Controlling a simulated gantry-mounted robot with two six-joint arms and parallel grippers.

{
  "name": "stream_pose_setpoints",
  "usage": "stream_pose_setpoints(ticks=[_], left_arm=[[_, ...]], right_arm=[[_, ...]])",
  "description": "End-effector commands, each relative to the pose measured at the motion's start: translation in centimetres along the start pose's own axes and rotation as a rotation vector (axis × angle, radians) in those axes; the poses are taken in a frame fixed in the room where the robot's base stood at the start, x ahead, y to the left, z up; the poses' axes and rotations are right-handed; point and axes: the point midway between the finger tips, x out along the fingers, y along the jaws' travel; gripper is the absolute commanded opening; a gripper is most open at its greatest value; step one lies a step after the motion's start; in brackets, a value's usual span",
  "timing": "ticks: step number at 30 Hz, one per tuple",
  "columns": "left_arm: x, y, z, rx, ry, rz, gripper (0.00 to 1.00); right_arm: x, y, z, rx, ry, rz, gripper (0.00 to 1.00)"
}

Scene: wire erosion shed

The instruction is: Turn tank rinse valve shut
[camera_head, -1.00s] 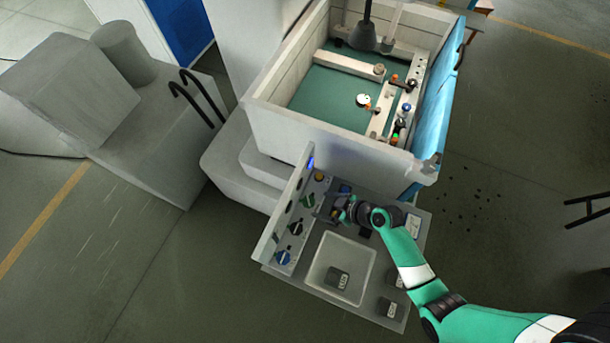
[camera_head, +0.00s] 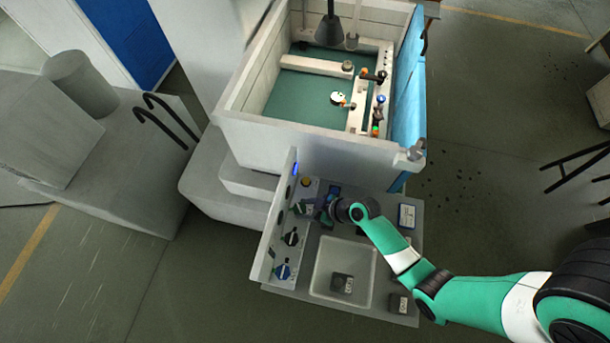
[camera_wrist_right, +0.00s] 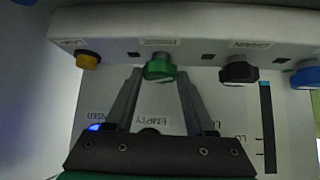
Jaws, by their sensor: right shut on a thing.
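A row of valve knobs sits on the upright control panel (camera_head: 271,236) in front of the machine tank. My right gripper (camera_head: 307,208) reaches this panel from the right. In the right wrist view its two fingers stand either side of a green knob (camera_wrist_right: 159,68), shut on it. The label above this knob is too blurred to read, so I cannot tell from it which valve this is. A black knob (camera_wrist_right: 239,70) under a DRAIN label and a blue knob (camera_wrist_right: 306,75) are to its right. My left gripper is not in view.
The tank wall (camera_head: 300,143) rises behind the panel.

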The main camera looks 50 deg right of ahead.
Motion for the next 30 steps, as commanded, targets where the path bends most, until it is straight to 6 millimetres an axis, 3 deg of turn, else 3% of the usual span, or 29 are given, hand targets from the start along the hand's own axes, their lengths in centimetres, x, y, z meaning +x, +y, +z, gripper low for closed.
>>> stream_pose_setpoints(ticks=[13, 24, 30], left_arm=[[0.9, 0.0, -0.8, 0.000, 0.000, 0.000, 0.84], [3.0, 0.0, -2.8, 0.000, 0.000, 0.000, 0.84], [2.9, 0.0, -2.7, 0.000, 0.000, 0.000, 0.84]], right_arm=[[-0.2, -0.3, -0.2, 0.055, -0.001, 0.056, 0.00], [-0.1, -0.9, -0.4, 0.226, 0.000, 0.234, 0.00], [0.3, -1.2, -0.2, 0.323, 0.001, 0.330, 0.00]])
